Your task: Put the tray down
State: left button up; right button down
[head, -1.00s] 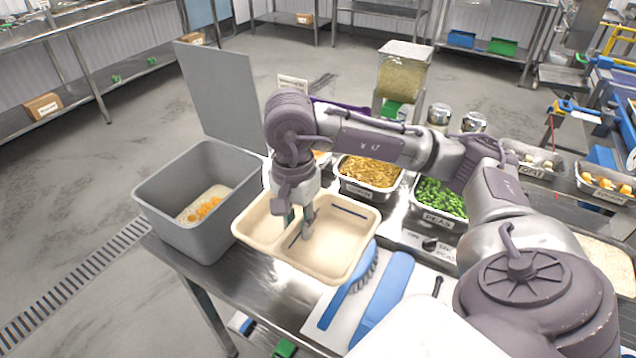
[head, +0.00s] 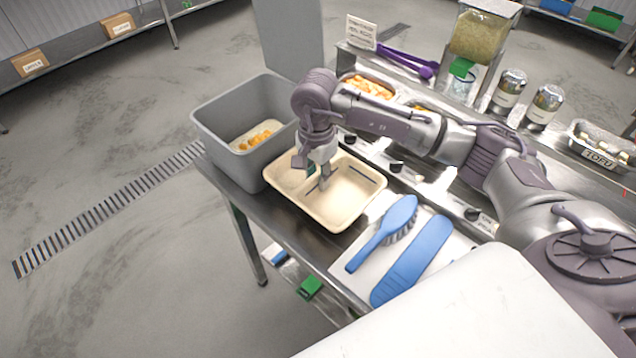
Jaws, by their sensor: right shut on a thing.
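The cream tray (head: 345,219) has two compartments and looks empty. It is over the left end of the steel table (head: 262,212), just right of the grey bin; I cannot tell whether its underside touches the table. My right gripper (head: 316,180) points down into the tray and is shut on its divider, one finger on either side. My left gripper is not in view.
The grey bin (head: 222,151) holds orange and pale food, its lid raised. A blue brush (head: 388,228) and a blue scraper (head: 420,262) lie on a white board at the front. Food pans, purple tongs (head: 408,62), two shakers and a grain dispenser (head: 480,38) stand behind.

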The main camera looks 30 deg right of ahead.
notch_tip(320, 180, down, 3)
jog(key=shift+s+f+p, duration=0.1)
jog(key=shift+f+p, duration=0.05)
jog(key=shift+p, duration=0.45)
jog(key=shift+f, duration=0.25)
jog(key=shift+f, duration=0.1)
jog(key=shift+f+b, duration=0.1)
jog(key=shift+b, duration=0.25)
jog(key=c, duration=0.9)
grip_release()
